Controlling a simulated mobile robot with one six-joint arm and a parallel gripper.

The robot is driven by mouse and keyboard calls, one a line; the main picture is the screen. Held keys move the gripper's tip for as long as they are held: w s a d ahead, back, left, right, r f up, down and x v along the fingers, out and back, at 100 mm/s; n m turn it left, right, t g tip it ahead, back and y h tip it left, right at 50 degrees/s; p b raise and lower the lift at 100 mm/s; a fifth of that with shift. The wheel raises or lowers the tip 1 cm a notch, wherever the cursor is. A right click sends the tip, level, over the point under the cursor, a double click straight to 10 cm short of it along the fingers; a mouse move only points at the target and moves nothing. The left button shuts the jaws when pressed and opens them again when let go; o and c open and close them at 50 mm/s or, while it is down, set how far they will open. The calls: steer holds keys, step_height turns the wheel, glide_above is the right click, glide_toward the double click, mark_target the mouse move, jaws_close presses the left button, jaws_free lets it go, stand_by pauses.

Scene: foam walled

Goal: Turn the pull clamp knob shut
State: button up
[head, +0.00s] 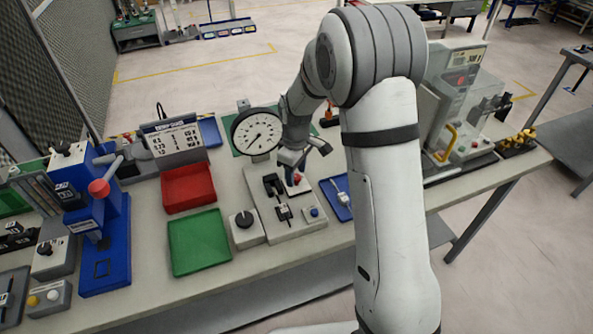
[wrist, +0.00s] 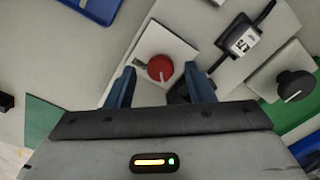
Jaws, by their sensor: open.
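A round red knob (wrist: 160,68) sits on a white square plate (wrist: 150,44) in the wrist view. It also shows in the head view (head: 297,178), on the grey gauge fixture (head: 287,226). No label says that it is the pull clamp knob. My gripper (wrist: 160,84) is open, with one blue finger on each side of the red knob and a gap on both sides. In the head view my gripper (head: 297,168) is over the fixture and partly hides the knob. A black clamp with a white label (wrist: 243,40) is right of the knob.
A dial gauge (head: 257,131) stands behind the fixture. A black knob on a grey box (head: 244,219) is left of it, beside green (head: 199,242) and red (head: 188,187) trays. A blue tray (head: 338,200) lies to the right.

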steer(key=shift+f, duration=0.35)
steer(key=c, duration=1)
